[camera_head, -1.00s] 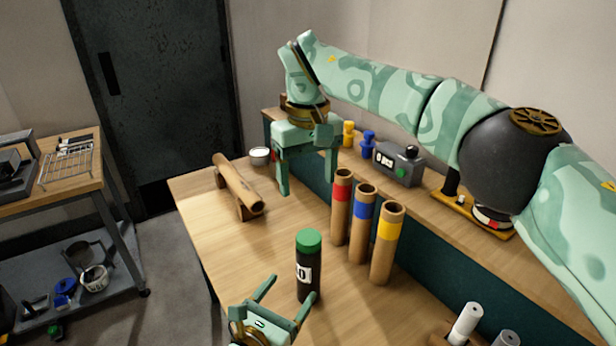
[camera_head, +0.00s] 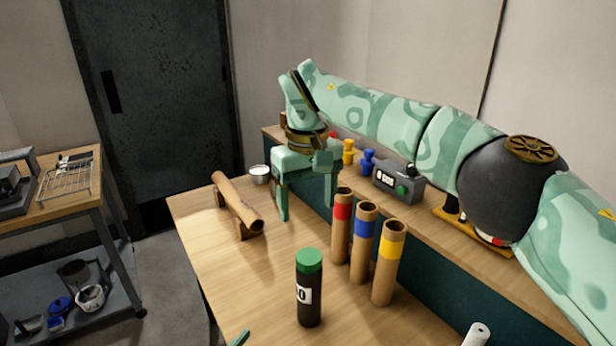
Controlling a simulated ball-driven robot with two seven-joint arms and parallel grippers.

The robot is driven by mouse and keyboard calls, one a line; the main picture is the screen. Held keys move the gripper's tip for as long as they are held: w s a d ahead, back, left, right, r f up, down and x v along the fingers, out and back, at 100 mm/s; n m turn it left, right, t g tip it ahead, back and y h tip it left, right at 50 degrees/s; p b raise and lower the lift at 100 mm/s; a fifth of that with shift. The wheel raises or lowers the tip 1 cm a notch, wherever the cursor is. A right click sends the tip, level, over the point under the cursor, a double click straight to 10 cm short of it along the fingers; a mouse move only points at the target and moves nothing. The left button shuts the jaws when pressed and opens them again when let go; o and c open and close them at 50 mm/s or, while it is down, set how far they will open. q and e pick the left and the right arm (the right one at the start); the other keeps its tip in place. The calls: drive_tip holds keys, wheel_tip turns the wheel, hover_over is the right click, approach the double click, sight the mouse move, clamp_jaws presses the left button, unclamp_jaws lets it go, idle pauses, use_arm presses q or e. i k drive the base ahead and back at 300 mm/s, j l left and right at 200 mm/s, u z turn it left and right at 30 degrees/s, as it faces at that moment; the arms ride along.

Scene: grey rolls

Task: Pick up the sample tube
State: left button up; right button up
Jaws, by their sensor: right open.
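A black tube (camera_head: 309,300) with a green cap and a white label stands upright on the wooden table; I take it for the sample tube. My right gripper (camera_head: 306,204) points down over the table behind the black tube, open, with nothing visible between its fingers. It is well apart from the tube. Of my left gripper only a green fingertip (camera_head: 240,338) shows at the bottom edge, left of and nearer than the tube. The rest of it is out of frame.
Brown tubes with red (camera_head: 341,222), blue (camera_head: 363,240) and yellow (camera_head: 388,262) bands stand right of the black tube. A brown roll (camera_head: 238,203) rests on a stand at left, near a white cup (camera_head: 260,174). A grey device (camera_head: 398,184) sits on the back shelf.

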sight(309, 285)
drive_tip(key=k+j, duration=1.05)
drive_tip(key=k, duration=0.25)
